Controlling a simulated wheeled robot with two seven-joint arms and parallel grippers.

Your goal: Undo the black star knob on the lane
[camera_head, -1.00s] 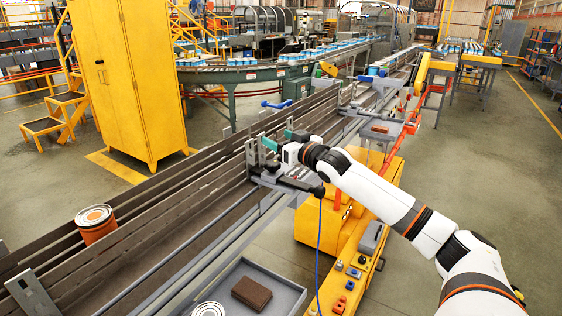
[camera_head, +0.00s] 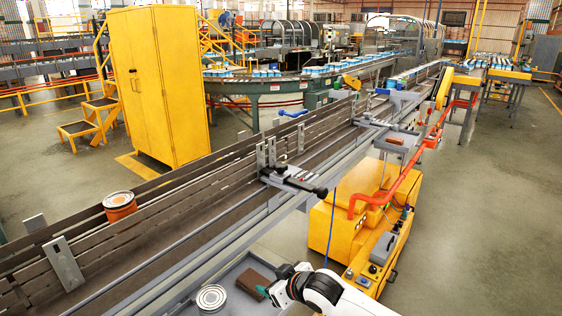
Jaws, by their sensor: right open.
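The lane (camera_head: 190,240) is a long conveyor with dark guide rails running from lower left to upper right. A grey clamp bracket (camera_head: 290,178) sits across its near rail. A small dark knob (camera_head: 320,191) is at the bracket's near right end; its star shape is too small to make out. My right gripper (camera_head: 268,286) is at the bottom, low over the grey tray (camera_head: 172,306), well apart from the knob. It is open, its teal fingertip close to a brown block (camera_head: 254,283); I cannot tell whether they touch. My left gripper is out of view.
Floor at right is clear.

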